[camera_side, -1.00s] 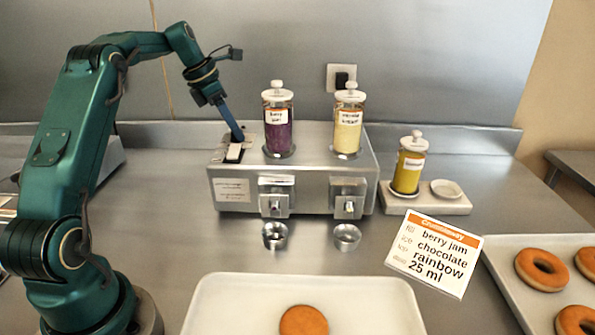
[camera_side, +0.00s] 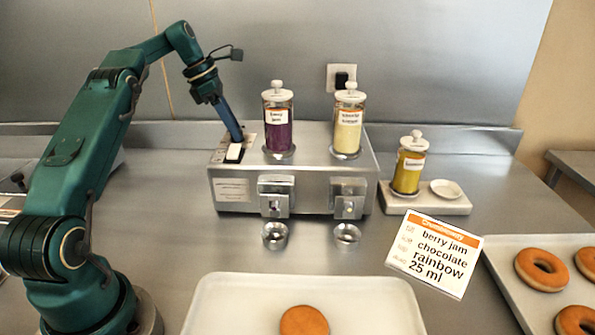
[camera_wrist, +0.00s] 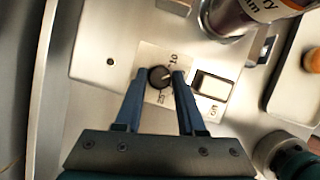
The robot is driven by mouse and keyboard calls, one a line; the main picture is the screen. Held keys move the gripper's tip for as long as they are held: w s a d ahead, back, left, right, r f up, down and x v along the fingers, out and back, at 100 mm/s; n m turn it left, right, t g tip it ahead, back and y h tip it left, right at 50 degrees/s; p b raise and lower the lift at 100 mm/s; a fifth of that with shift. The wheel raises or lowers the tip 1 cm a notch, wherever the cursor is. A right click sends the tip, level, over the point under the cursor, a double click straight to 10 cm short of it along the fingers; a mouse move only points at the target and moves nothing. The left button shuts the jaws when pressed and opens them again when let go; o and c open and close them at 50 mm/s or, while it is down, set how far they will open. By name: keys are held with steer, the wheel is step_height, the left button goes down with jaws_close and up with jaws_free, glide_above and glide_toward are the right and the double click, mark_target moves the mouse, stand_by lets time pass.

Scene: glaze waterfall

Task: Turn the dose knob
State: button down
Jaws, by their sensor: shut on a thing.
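The dose knob (camera_wrist: 158,78) is a small round black knob with a pale pointer mark, on a printed scale plate on top of the steel dispenser (camera_side: 233,193). In the wrist view its pointer aims to the right, and I can read a 10 on the scale; the other figures are hard to read. My gripper (camera_wrist: 160,75) has its two blue fingers around the knob, one on each side, and is shut on it. In the side view my gripper (camera_side: 237,138) reaches down to the dispenser's back left top, and its fingers hide the knob.
A white rocker switch (camera_wrist: 213,86) sits close right of the knob. A berry jam jar (camera_side: 278,128) and a cream-coloured jar (camera_side: 347,128) stand on the dispenser. An order card (camera_side: 436,252) reads berry jam, chocolate, rainbow, 25 ml.

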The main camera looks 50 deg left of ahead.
steer(key=shift+s, duration=0.1)
steer(key=c, duration=0.5)
jaws_free()
steer(key=shift+n, duration=0.3)
